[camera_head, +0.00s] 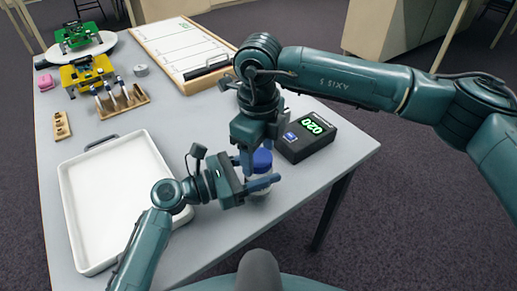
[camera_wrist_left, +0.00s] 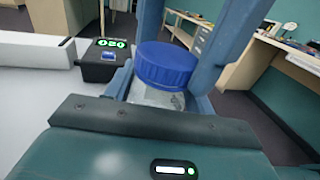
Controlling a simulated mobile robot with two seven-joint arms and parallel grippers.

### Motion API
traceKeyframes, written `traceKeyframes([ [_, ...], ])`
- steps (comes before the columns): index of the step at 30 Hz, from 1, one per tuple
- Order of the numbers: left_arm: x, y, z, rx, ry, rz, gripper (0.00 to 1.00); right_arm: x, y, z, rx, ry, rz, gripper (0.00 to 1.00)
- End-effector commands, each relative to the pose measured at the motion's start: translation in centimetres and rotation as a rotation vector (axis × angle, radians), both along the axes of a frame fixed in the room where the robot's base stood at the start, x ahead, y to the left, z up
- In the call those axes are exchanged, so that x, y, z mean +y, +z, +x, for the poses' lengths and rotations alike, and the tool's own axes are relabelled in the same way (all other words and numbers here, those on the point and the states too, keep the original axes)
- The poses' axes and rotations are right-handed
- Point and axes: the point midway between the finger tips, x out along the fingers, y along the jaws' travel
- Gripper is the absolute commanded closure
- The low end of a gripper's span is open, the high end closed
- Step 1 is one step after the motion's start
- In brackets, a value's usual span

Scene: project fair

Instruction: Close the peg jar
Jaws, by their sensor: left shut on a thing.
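The peg jar (camera_head: 259,195) is a clear jar near the table's front edge; its body also shows in the left wrist view (camera_wrist_left: 156,97). Its blue lid (camera_wrist_left: 166,65) is on top of the jar mouth; I cannot tell whether it is screwed down. My left gripper (camera_head: 262,174) comes in from the left and is shut on the jar body below the lid. My right gripper (camera_head: 258,154) points down from above, with a finger on either side of the lid. Whether those fingers press on the lid is not clear.
A black box with a green display (camera_head: 305,136) stands just right of the jar. An empty white tray (camera_head: 117,194) lies at left. A tool rack (camera_head: 122,106), a yellow model (camera_head: 87,73), a green model (camera_head: 78,37) and a white board (camera_head: 180,47) are further back.

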Motion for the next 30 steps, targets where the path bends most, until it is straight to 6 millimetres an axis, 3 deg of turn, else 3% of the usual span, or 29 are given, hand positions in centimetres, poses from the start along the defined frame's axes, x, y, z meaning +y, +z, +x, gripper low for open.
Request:
traceKeyframes([
  [5, 0.0, -0.1, 0.0, 0.0, 0.0, 0.001, 1.0, 0.0, 0.0, 0.0, 0.0, 0.001, 0.0, 0.25],
  [14, 0.0, -0.1, 0.0, 0.0, 0.0, 0.001, 1.0, 0.0, 0.5, 0.0, -0.001, 0.001, 0.001, 0.25],
  [30, 0.0, -0.1, 0.0, 0.0, 0.0, 0.001, 1.0, 0.0, 10.4, 0.0, -0.003, 0.001, 0.001, 0.25],
])
